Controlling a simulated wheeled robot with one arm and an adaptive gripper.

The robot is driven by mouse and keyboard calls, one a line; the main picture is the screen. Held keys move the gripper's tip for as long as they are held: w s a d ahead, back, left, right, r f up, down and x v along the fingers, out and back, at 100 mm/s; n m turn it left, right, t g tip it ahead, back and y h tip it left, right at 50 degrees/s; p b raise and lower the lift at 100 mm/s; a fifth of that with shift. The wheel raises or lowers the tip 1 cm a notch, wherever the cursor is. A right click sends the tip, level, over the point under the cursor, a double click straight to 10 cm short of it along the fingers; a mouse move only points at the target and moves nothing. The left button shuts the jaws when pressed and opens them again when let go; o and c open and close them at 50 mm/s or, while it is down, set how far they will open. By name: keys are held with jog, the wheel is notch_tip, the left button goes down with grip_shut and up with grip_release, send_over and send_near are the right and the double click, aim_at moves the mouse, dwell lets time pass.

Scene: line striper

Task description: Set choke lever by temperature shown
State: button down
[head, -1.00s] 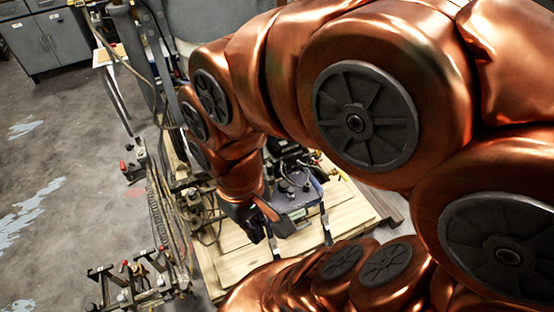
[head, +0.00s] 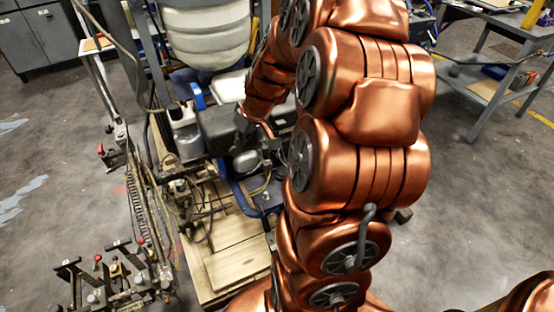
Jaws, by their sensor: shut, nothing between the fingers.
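The line striper stands on a wooden pallet (head: 235,250) in the head view. Its dark engine block (head: 220,128) and blue frame (head: 240,197) show left of my copper arm. My gripper (head: 243,130) is small and dark at the engine's right side, partly hidden by my wrist. It is shut and empty. I cannot tell whether it touches the engine. The choke lever cannot be made out, and no temperature reading is legible.
A white ribbed tank (head: 205,35) stands behind the engine. Hoses, a spring and a bracket with levers (head: 115,275) lie along the left side. A grey workbench (head: 495,60) is at the upper right. Open floor (head: 450,190) lies right of my arm.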

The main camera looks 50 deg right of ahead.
jog(key=d+f+h+b, duration=0.1)
jog(key=d+f+b, duration=0.1)
jog(key=d+f, duration=0.3)
jog(key=d+f+m+t+h+b, duration=0.1)
jog(key=d+f, duration=0.5)
jog(key=d, duration=0.7)
jog(key=shift+m+t+h+b, duration=0.3)
jog(key=shift+b, duration=0.55)
jog(key=shift+d+f, duration=0.1)
jog(key=shift+f, duration=0.05)
jog(key=shift+b+x, duration=0.45)
jog(key=shift+x, duration=4.45)
jog(key=shift+f+b, duration=0.15)
jog(key=shift+b, duration=0.4)
